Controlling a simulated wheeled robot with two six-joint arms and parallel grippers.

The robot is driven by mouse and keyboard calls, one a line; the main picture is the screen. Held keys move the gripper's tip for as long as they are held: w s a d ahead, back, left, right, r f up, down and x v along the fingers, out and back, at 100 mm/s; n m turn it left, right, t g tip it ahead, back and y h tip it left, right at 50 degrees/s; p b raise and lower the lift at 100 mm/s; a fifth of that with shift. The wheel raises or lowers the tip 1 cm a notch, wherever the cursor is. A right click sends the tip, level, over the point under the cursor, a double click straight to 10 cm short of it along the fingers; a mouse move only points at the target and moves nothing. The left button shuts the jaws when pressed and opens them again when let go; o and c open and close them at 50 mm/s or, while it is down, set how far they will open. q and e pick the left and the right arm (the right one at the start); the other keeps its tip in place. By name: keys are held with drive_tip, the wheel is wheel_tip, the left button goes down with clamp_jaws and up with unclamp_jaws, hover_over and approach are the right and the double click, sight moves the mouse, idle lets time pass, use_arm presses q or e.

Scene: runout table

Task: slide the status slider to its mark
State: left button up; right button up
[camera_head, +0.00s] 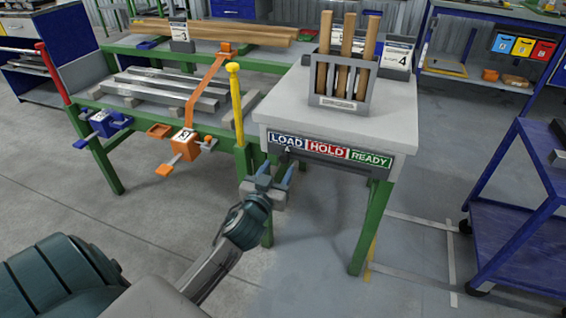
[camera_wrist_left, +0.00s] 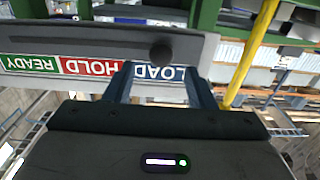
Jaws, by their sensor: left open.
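The status strip shows on the front edge of the grey tabletop, with blue LOAD (camera_head: 286,141), red HOLD (camera_head: 327,150) and green READY (camera_head: 370,158) fields. In the left wrist view the strip appears upside down, and a dark round slider knob (camera_wrist_left: 162,52) stands by the LOAD field (camera_wrist_left: 160,72). In the head view the knob is too small to make out clearly; a small white pointer shows under LOAD. My left gripper (camera_head: 275,177) is open just below and in front of the LOAD end. In the wrist view its fingers (camera_wrist_left: 160,82) straddle the knob's line, apart from it.
A rack of wooden rods (camera_head: 345,102) stands on the grey tabletop (camera_head: 270,106). A green table leg (camera_head: 371,228) stands at right. A blue cart (camera_head: 510,205) is farther right.

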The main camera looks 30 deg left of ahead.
sight(283, 159)
use_arm(q)
drive_tip(key=shift+x, duration=1.8)
clamp_jaws()
